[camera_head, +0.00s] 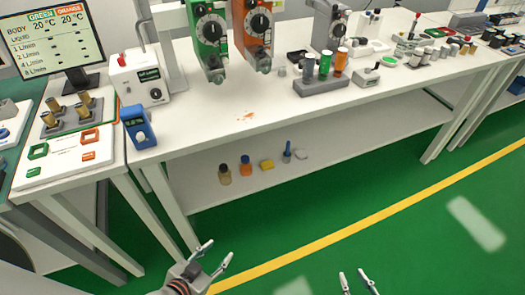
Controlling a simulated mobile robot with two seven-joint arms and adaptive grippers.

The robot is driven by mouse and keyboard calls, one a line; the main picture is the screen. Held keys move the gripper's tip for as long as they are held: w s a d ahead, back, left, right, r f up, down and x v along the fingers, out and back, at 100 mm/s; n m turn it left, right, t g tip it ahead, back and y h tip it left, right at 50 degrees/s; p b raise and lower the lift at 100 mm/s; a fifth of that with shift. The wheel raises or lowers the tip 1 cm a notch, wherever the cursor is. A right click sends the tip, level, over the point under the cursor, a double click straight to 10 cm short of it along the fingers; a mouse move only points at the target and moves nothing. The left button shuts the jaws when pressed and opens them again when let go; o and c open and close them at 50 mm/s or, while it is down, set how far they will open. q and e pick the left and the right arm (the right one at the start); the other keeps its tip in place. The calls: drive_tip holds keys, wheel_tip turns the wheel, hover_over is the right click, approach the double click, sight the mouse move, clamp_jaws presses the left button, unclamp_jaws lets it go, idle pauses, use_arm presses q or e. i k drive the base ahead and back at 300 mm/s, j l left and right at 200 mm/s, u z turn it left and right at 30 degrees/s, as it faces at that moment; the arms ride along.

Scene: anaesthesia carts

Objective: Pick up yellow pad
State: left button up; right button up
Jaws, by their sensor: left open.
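A small yellow pad (267,165) lies on the white lower shelf under the bench, in a row of small items. An orange-capped bottle with a blue top stands to its left and a blue bottle to its right. My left gripper (219,255) is at the bottom centre-left, in front of the shelf, with its two fingers spread and nothing between them. My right gripper (356,283) shows only its fingertips at the bottom edge. They are apart and empty. Both grippers are well clear of the pad.
The row on the lower shelf (350,140) also holds a brown bottle (224,175), an orange bottle (246,166), a blue bottle (287,152) and a white lump (301,154). The bench top (240,100) overhangs it. Bench legs stand at both sides. Green floor is free in front.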

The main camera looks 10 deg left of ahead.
sight(268, 165)
drive_tip(key=l+u, duration=0.1)
drive_tip(key=u, duration=0.2)
drive_tip(key=i+l+u, duration=0.15)
drive_tip(key=u, duration=0.2)
drive_tip(key=i+l+u, duration=0.2)
drive_tip(key=l, duration=0.25)
drive_tip(key=l+u, duration=0.2)
drive_tip(key=l, duration=0.2)
drive_tip(key=i+l, duration=0.1)
drive_tip(key=l, duration=0.55)
drive_tip(key=i+l+u, duration=0.1)
drive_tip(key=l, duration=0.6)
drive_tip(key=i+l+u, duration=0.1)
drive_tip(key=l, duration=0.55)
drive_tip(key=i+l, duration=0.1)
drive_tip(key=l, duration=0.55)
